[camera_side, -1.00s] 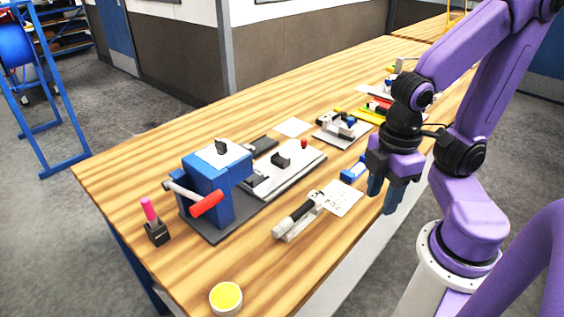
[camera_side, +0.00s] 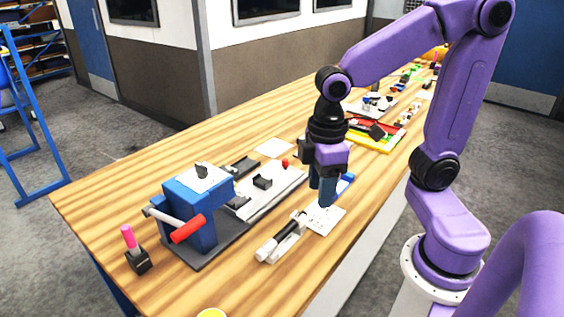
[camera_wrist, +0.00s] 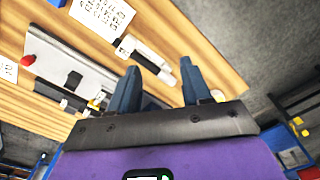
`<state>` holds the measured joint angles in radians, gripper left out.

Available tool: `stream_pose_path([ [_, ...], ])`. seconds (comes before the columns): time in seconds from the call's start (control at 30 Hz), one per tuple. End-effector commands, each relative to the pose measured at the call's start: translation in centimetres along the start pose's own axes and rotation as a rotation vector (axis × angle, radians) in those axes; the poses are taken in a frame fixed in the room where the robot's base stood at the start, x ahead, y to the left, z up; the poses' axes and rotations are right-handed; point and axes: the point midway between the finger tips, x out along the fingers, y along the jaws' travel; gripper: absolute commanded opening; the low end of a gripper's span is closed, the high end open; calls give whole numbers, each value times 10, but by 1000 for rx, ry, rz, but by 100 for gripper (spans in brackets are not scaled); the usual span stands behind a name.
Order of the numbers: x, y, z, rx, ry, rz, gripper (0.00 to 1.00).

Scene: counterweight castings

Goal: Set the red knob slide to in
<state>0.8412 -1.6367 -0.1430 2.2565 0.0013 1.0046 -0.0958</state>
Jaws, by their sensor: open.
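The red knob (camera_side: 285,162) is a small red ball at the far end of a light grey slide plate (camera_side: 284,186), which lies beside a blue block. In the wrist view the red knob (camera_wrist: 28,60) is at the left, beside the grey plate (camera_wrist: 50,50). I cannot tell whether the slide is in or out. My gripper (camera_side: 325,198) points down, open and empty, to the right of the plate and apart from the knob. It also shows in the wrist view (camera_wrist: 157,70), with a gap between its blue fingers.
The blue block (camera_side: 196,218) has a red-handled lever (camera_side: 188,230) on its front. A black-and-white clamp-like tool (camera_side: 282,238) and a printed sheet (camera_side: 324,217) lie nearer the front edge. A pink-topped stick (camera_side: 129,238) stands at left. Bare wood lies between.

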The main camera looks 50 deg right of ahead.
Motion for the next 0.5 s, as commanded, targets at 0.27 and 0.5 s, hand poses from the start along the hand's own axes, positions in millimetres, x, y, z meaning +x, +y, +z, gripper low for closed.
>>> stream_pose_path([
  [0.27,-19,98,-43,223,-9,6,48],
  [0.5,-30,195,-44,407,-17,7,48],
])
